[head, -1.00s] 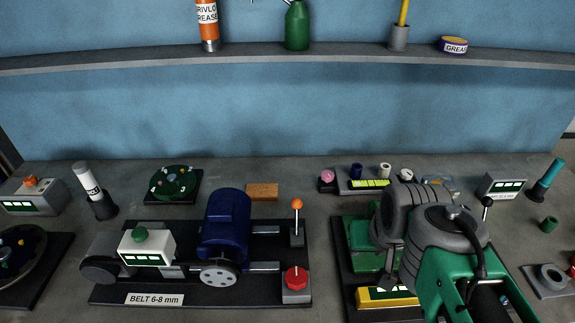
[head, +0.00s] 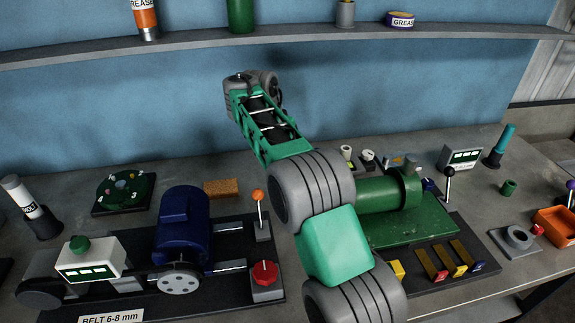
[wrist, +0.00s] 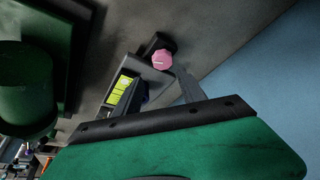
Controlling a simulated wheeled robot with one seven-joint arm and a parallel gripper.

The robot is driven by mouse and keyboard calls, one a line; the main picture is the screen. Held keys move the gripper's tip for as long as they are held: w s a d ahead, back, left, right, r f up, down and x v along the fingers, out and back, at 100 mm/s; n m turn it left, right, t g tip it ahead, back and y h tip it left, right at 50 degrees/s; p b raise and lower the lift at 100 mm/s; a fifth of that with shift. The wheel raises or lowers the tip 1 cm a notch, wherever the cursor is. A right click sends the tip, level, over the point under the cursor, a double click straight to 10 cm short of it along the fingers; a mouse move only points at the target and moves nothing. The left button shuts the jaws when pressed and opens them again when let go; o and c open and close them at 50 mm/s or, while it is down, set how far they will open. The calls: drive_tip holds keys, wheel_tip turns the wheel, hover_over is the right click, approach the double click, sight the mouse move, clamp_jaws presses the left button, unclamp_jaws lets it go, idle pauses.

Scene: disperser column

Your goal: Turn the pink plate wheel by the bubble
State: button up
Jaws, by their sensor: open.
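The pink plate wheel (wrist: 162,59) shows in the wrist view as a small faceted knob with a pale mark on its face, on a dark mount at the end of a grey plate. The yellow-green bubble vial (wrist: 119,89) lies on that plate to the left of the wheel. My gripper (wrist: 159,78) is open and empty, its two fingers pointing toward the wheel, which appears beyond and between their tips. No contact shows.
A green cylinder machine (head: 390,205) stands close by on the right, with levers and coloured tabs. A blue motor (head: 182,228) on a black base is at the left. A brown block (head: 221,188) lies near the wall. The shelf (head: 290,38) runs above.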

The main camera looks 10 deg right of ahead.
drive_tip(key=x, duration=0.4)
drive_tip(key=b+x, duration=0.1)
drive_tip(key=x, duration=0.3)
drive_tip(key=shift+w+a+f+b, duration=0.15)
drive_tip(key=shift+w+f+b, duration=0.15)
drive_tip(key=shift+f, duration=0.1)
drive_tip(key=shift+c, duration=0.5)
